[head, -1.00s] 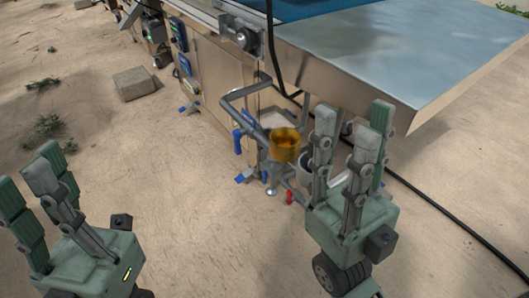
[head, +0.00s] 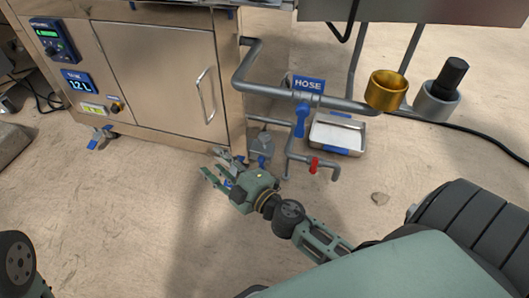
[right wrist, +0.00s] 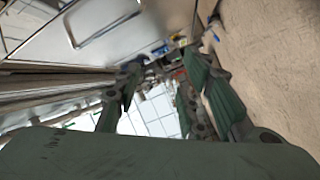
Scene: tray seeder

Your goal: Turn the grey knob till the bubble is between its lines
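My right gripper (head: 216,166) is low beside the bottom corner of the steel cabinet (head: 160,75), with its fingers toward the cabinet. In the right wrist view its fingers (right wrist: 158,92) stand apart with nothing seen between them. A small grey fitting (head: 262,146) sits at the cabinet's corner, just right of the gripper; I cannot tell whether it is the grey knob. No bubble or level lines can be made out. My left gripper is not in view.
A grey pipe with a blue lever (head: 301,118) and a red-handled tap (head: 315,164) runs right of the gripper. A steel tray (head: 361,148), a brass cup (head: 385,90) and a grey cup holding a black cylinder (head: 455,76) are farther right. Sandy floor lies open in front.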

